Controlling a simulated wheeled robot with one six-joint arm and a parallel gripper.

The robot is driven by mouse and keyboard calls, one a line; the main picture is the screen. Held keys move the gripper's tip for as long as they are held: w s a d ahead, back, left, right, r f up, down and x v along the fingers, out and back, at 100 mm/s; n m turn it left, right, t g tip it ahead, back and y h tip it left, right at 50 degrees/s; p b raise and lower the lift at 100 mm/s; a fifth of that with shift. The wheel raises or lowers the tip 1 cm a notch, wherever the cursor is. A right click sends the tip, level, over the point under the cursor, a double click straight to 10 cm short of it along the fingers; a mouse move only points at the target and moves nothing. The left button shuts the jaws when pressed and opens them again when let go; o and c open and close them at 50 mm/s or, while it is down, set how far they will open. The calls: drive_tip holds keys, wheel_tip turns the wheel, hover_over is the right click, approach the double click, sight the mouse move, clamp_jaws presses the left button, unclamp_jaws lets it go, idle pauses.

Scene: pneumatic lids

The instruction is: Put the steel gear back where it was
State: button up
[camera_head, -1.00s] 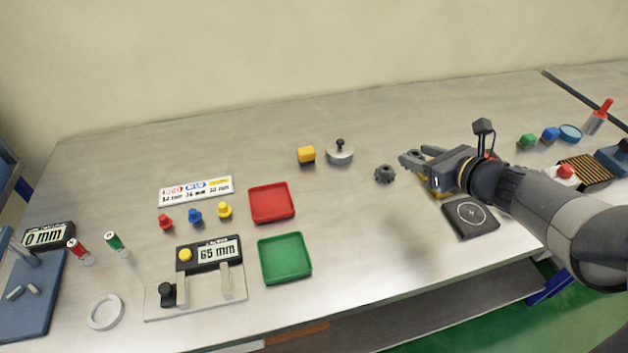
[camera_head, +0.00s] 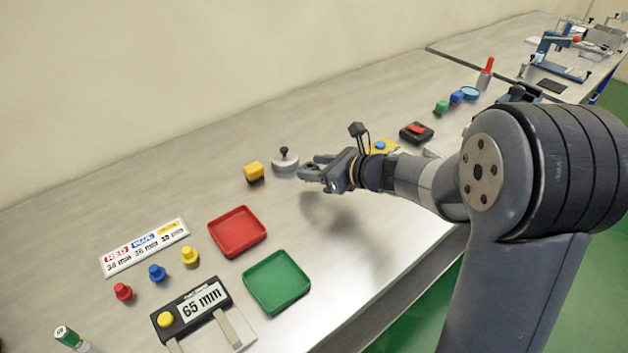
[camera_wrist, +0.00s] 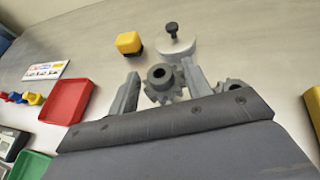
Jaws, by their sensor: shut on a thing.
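My gripper (camera_head: 309,168) is in the middle of the bench, above the surface, with its fingers pointing left. In the wrist view its two fingers (camera_wrist: 160,73) are shut on a grey toothed gear with a round hub (camera_wrist: 162,86). A second grey gear (camera_wrist: 232,84) shows just right of the right finger, partly hidden by the finger and palm. In the head view I cannot make out either gear behind the gripper. A round metal lid with a black knob (camera_head: 285,161) stands just beyond the fingertips; it also shows in the wrist view (camera_wrist: 176,48).
A yellow cube (camera_head: 254,173) stands left of the lid. A red tray (camera_head: 237,231) and a green tray (camera_head: 278,282) lie nearer left, beside a 65 mm gauge (camera_head: 203,305). A black box with a red top (camera_head: 416,133) is right, beyond my arm. Bench between gripper and trays is clear.

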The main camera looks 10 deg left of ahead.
drive_tip(key=shift+f, duration=1.65)
drive_tip(key=shift+f+b, duration=0.15)
drive_tip(key=shift+b, duration=0.2)
drive_tip(key=o, duration=1.2)
drive_tip(key=shift+o, duration=0.2)
drive_tip(key=shift+r, duration=0.2)
drive_tip(key=v, duration=1.2)
drive_tip(key=shift+p, duration=0.3)
